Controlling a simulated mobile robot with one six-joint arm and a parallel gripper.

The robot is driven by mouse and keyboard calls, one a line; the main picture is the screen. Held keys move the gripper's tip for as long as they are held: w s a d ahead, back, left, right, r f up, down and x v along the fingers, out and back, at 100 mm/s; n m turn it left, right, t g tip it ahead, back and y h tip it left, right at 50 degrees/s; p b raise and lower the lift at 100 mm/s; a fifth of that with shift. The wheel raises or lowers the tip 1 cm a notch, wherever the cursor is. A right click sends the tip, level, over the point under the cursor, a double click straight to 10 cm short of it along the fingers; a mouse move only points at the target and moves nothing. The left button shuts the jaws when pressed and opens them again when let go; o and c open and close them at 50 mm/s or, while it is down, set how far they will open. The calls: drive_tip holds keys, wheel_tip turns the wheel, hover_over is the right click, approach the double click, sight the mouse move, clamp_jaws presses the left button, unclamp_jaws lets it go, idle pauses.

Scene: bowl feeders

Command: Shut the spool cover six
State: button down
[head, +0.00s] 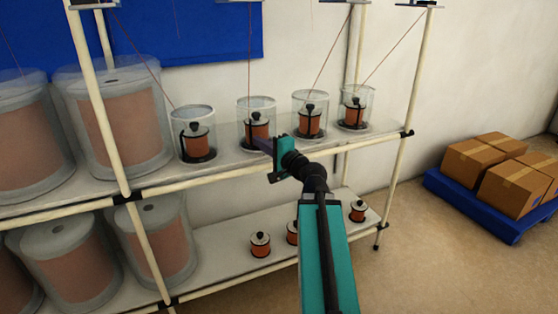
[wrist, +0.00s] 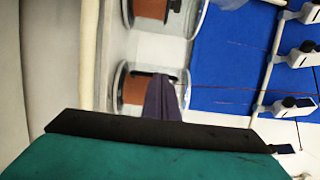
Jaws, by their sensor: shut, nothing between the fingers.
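Clear cylindrical covers stand around copper spools on the upper shelf. From left, the small ones are the first cover (head: 181,116), the second cover (head: 268,108), the third cover (head: 299,99) and the fourth cover (head: 363,92). No number is readable, so I cannot tell which is cover six. My gripper (head: 258,141) is shut and empty, in front of the second small cover's lower part; contact is unclear. In the wrist view, my gripper's dark purple fingers (wrist: 161,100) partly hide a covered copper spool (wrist: 133,90). Another spool (wrist: 151,9) is at the top.
Two large covered spools (head: 123,120) fill the upper shelf's left. Pale posts (head: 397,165) frame the rack, and thin wires run upward from the small spools. Small uncovered spools (head: 260,246) stand on the lower shelf. Boxes (head: 480,160) sit on a blue pallet (head: 470,204) at right.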

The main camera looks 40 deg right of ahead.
drive_tip(key=shift+s+f+b, duration=0.2)
drive_tip(key=shift+s+b, duration=0.65)
drive_tip(key=shift+b, duration=2.3)
drive_tip(key=s+b, duration=0.7)
drive_tip(key=b, duration=0.4)
drive_tip(key=shift+s+d, duration=0.25)
drive_tip(key=shift+s, duration=0.05)
drive_tip(key=shift+r, duration=0.15)
